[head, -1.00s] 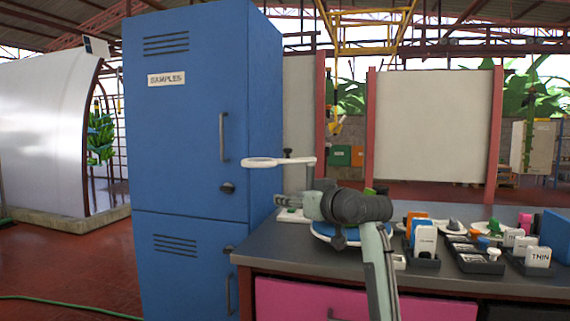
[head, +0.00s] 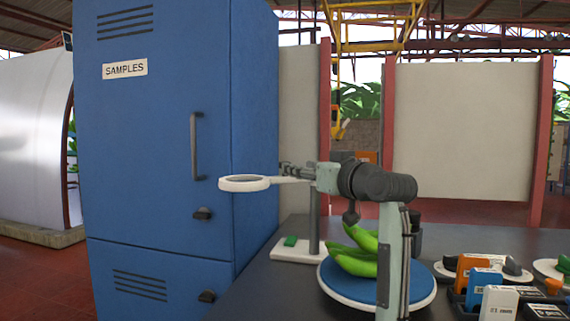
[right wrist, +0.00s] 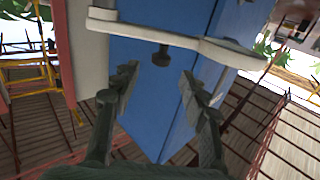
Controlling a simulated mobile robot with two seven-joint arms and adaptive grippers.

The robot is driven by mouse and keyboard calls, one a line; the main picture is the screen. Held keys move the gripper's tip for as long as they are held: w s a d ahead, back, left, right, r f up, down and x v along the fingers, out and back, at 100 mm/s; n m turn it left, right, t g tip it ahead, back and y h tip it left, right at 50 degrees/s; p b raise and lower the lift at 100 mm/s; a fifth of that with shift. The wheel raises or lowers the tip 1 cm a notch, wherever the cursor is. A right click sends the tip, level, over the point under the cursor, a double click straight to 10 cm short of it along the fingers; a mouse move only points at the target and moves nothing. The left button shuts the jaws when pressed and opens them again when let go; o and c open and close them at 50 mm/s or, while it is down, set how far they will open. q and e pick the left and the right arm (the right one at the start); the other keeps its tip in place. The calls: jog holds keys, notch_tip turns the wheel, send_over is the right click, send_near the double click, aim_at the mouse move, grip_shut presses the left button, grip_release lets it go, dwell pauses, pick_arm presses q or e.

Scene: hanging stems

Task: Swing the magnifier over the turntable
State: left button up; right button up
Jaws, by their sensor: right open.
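The magnifier has a white ring (head: 245,183) on a pale arm, which reaches left from a grey post (head: 314,225) on a white base (head: 290,252). The ring hangs in front of the blue cabinet, left of and clear of the turntable. The turntable (head: 335,285) has a blue top and carries green bananas (head: 358,255). My right gripper (head: 288,170) is at the magnifier arm, partly hidden behind it. My left gripper is not in view.
The blue samples cabinet (head: 150,200) stands close on the left. A green block (head: 290,241) lies on the magnifier base. Holders with orange, blue and white boxes (head: 485,285) stand on the grey bench at right.

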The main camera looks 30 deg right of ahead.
jog(key=w, duration=0.3)
jog(key=w+p, duration=0.1)
jog(key=w, duration=0.2)
jog(key=shift+w+d+r, duration=0.1)
jog(key=shift+w+d, duration=0.1)
jog(key=shift+w, duration=0.6)
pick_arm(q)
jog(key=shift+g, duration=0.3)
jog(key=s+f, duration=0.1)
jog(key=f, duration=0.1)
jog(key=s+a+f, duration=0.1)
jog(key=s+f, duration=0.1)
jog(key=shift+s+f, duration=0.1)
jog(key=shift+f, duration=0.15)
pick_arm(e)
grip_shut()
